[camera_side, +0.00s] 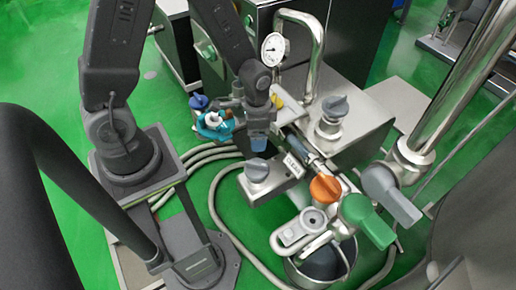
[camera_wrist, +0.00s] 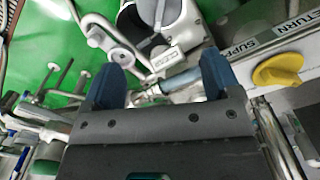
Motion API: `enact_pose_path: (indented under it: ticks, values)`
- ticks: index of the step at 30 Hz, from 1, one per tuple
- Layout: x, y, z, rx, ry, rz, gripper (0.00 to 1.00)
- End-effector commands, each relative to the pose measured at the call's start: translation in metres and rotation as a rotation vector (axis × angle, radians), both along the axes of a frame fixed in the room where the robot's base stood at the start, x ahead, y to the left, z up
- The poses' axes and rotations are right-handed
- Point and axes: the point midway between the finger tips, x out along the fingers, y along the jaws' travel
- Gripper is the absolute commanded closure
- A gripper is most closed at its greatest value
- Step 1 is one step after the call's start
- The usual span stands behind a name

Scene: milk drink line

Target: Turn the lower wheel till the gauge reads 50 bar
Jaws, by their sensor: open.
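The round white gauge (camera_side: 273,49) stands by a bent steel pipe at upper centre in the side view. Its dial is too small to read. Two grey wheel-like knobs show: one (camera_side: 334,106) on the steel box and a lower one (camera_side: 257,170) on a small steel block. A blue knob (camera_side: 198,101) and a teal wheel (camera_side: 212,126) sit left of my arm; I cannot tell which is the task's lower wheel. My gripper (camera_side: 259,145) points down just above the lower grey knob in the picture. In the wrist view my gripper (camera_wrist: 162,80) is open, with nothing held between its blue fingertips.
An orange knob (camera_side: 325,189), a green handle (camera_side: 367,220) and a grey handle (camera_side: 391,194) crowd the lower right. A yellow knob (camera_wrist: 278,70) sits beside a supply/return label. A steel bucket (camera_side: 302,279) and hoses (camera_side: 219,200) lie below. Green floor is open at far left.

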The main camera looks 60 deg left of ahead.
Motion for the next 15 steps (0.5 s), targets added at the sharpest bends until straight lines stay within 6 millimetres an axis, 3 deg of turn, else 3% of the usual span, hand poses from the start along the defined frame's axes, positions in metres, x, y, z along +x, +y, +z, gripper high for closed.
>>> enact_pose_path:
  ticks: [4,9,15]
  values:
    - [-0.0001,0.0,-0.0001,0.0,0.0,0.387,0.02]
    - [-0.0001,0.0,-0.0001,0.0,0.0,0.815,0.02]
    - [-0.0002,0.0,-0.0002,-0.001,0.001,1.14,0.02]
